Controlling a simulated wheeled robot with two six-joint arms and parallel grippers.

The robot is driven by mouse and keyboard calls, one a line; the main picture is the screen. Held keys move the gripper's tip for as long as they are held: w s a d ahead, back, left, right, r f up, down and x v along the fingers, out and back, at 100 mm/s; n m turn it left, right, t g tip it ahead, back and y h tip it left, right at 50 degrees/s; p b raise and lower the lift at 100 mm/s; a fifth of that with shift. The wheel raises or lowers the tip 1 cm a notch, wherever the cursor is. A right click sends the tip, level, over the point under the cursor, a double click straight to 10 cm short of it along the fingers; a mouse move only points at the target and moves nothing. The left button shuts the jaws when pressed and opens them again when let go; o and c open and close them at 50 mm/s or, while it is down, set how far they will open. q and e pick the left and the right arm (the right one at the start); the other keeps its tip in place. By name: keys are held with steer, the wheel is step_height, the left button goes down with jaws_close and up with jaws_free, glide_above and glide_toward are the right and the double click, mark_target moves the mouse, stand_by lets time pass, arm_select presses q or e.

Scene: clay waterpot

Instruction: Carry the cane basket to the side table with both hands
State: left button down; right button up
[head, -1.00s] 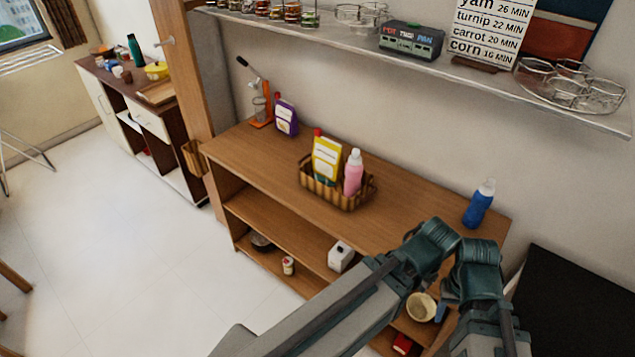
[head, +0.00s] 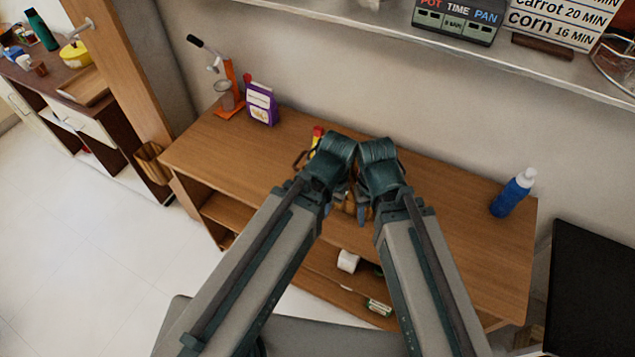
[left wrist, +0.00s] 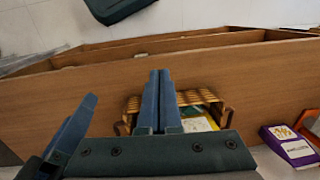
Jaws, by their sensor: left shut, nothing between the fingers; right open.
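The cane basket (head: 348,205) stands on the wooden shelf table, mostly hidden behind my arms in the head view. In the left wrist view the basket (left wrist: 207,96) shows its slatted rim, with a yellow and white pack (left wrist: 197,118) inside. My left gripper (left wrist: 160,100) is shut and empty, its fingertips over the basket; I cannot tell if they touch it. My right gripper (head: 362,213) is open close beside the left one, partly hidden by its own wrist. Its hold on the basket cannot be seen.
The shelf table (head: 440,220) carries a purple pack (head: 262,104), an orange juicer (head: 230,98) and a blue bottle (head: 512,192). A wall shelf (head: 400,38) runs above. A brown cabinet (head: 70,115) with items stands at far left. The white floor (head: 70,260) on the left is clear.

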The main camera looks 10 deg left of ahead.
arm_select(q)
steer(key=w+d+f+h+b, duration=0.1)
steer(key=w+f+b, duration=0.15)
steer(key=w, duration=0.45)
steer(key=w+d+f+b, duration=0.2)
steer(key=w+f, duration=0.1)
steer(key=w, duration=0.5)
steer(key=f+b, duration=0.6)
steer(key=s+f+b, duration=0.1)
steer(key=f+b, duration=0.2)
steer(key=b, duration=0.1)
steer(key=shift+a+f, duration=0.25)
steer(key=shift+a, duration=0.05)
arm_select(e)
steer(key=f, duration=1.4)
steer(key=shift+w+a+f, duration=0.15)
steer(key=shift+a+f, duration=0.05)
steer(key=shift+f, duration=0.2)
arm_select(q)
steer(key=shift+s, duration=0.15)
